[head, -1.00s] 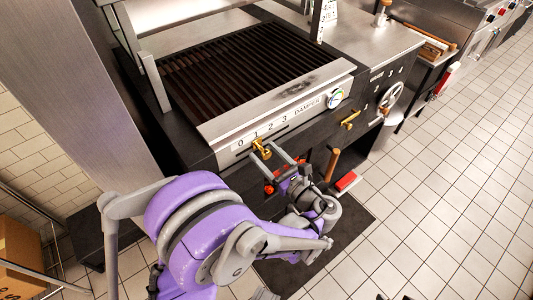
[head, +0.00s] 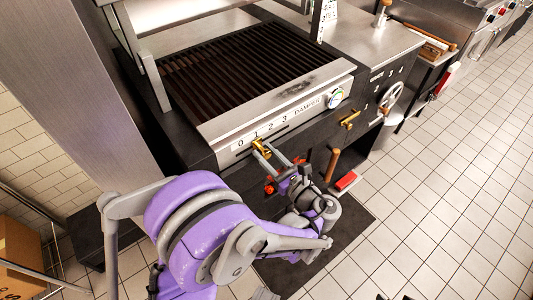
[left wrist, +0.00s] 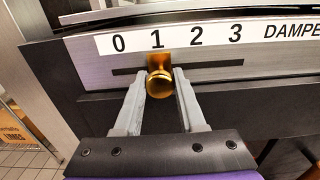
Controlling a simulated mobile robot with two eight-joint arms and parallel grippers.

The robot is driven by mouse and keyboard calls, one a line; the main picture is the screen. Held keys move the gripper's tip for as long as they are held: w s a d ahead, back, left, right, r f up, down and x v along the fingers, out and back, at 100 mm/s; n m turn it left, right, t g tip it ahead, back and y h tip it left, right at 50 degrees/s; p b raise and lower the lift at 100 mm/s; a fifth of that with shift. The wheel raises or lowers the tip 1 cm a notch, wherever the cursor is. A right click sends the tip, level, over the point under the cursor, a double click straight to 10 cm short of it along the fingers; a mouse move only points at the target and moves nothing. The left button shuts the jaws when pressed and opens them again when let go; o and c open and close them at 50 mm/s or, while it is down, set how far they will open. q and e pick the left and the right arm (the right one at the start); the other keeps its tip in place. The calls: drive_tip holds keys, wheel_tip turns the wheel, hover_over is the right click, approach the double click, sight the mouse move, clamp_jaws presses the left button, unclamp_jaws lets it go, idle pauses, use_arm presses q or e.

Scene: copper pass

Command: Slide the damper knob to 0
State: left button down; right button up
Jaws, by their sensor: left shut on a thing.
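The brass damper knob (head: 260,145) sits in a horizontal slot on the grill's front panel. The white scale strip (head: 262,132) above it reads 0, 1, 2, 3, DAMPER. In the left wrist view the knob (left wrist: 158,80) is under the 1, and the slot (left wrist: 128,71) runs on left to below the 0. My left gripper (head: 263,150) is shut on the knob, with one finger on each side of it, as the left wrist view (left wrist: 160,88) also shows. My right gripper is out of view.
A round dial (head: 335,98) and a brass handle (head: 349,120) are to the right on the front. A handwheel (head: 390,97) is further right. A wooden handle (head: 332,165) and a red block (head: 346,180) are below. Tiled floor lies open at right.

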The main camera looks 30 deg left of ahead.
sight(240, 153)
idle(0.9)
use_arm(q)
drive_tip(key=s, duration=0.1)
drive_tip(key=s+a, duration=0.1)
drive_tip(key=s, duration=0.1)
drive_tip(key=s+a, duration=0.1)
drive_tip(key=s, duration=0.1)
drive_tip(key=shift+b, duration=0.35)
drive_tip(key=c, duration=0.5)
unclamp_jaws()
drive_tip(key=shift+s+a, duration=0.1)
drive_tip(key=shift+s, duration=0.05)
